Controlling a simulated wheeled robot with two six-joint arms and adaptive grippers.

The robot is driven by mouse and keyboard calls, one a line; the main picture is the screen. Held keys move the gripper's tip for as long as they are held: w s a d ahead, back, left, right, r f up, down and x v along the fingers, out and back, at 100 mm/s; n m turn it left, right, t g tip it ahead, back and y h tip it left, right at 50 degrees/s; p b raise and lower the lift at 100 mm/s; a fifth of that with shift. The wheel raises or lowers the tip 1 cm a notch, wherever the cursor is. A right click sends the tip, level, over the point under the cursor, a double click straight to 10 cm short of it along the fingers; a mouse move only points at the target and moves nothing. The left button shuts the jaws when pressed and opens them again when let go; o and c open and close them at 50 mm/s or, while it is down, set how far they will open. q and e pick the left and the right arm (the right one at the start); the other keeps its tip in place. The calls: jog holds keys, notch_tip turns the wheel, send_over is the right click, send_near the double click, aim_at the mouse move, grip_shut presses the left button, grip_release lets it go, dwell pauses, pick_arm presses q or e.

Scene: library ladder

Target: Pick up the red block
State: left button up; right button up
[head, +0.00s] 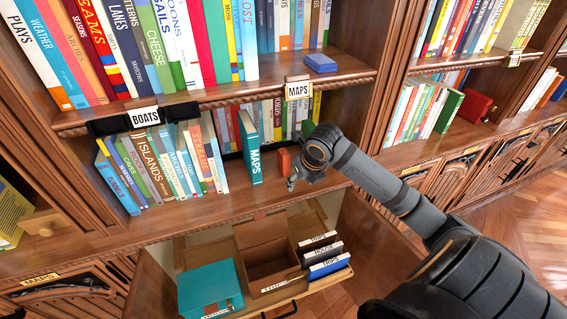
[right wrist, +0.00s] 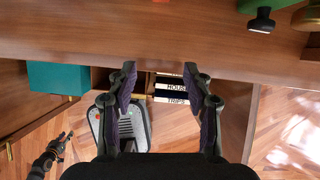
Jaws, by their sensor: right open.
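The red block (head: 284,162) is a small upright orange-red piece on the lower open shelf, just right of the teal MAPS book (head: 249,148). My right gripper (head: 293,183) is at the shelf's front edge, close in front and slightly right of the block in the head view. I cannot tell how large the gap is. In the right wrist view the jaws (right wrist: 159,76) are apart with nothing between them. A sliver of red shows at that view's top edge, possibly the block.
Below the shelf is an open drawer holding a teal box (head: 210,287), a brown compartment (head: 270,268) and labelled binders (head: 325,252). Books (head: 165,165) fill the shelf on the left. A blue block (head: 320,63) lies on the shelf above. A MAPS sign (head: 298,90) hangs overhead.

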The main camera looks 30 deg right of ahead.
aim_at(283, 159)
jog(key=w, duration=0.5)
jog(key=w+d, duration=0.1)
jog(key=w, duration=0.1)
jog(key=shift+w+d+p, duration=0.1)
jog(key=shift+w+p, duration=0.25)
jog(key=shift+p, duration=0.05)
jog(key=w, duration=0.3)
jog(key=w+p, duration=0.1)
jog(key=shift+w+d+f, duration=0.25)
jog(key=shift+w+f, duration=0.05)
jog(key=shift+f, duration=0.3)
grip_shut()
